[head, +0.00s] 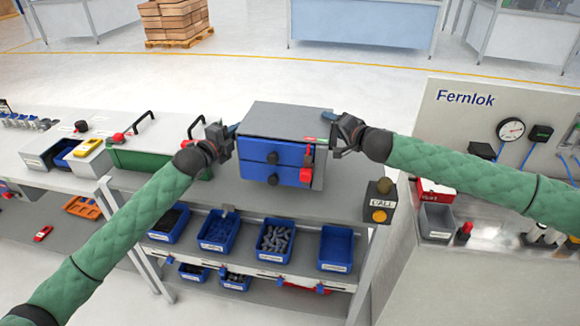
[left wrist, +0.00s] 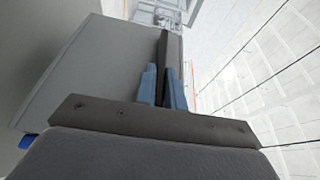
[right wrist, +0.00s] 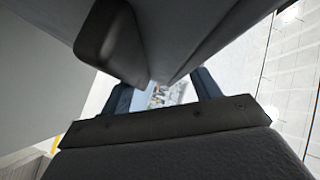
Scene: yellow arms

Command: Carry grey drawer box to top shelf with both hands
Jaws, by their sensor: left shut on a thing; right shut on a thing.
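The grey drawer box (head: 292,118) is at the middle of the head view, over the grey top surface of the rack. It has two blue drawer fronts with dark round knobs and a red part at its front right. My left gripper (head: 233,131) is shut on the box's left side; in the left wrist view its blue fingers (left wrist: 164,88) close around a thin dark edge. My right gripper (head: 328,143) is shut on the box's right side; its fingers (right wrist: 163,92) also show in the right wrist view. I cannot tell whether the box's underside touches the surface.
Blue bins (head: 336,246) with parts stand on the shelf below. A box with a yellow button (head: 380,205) stands on the right. A green case (head: 155,160) is on the left bench. A Fernlok panel (head: 480,115) rises at the right.

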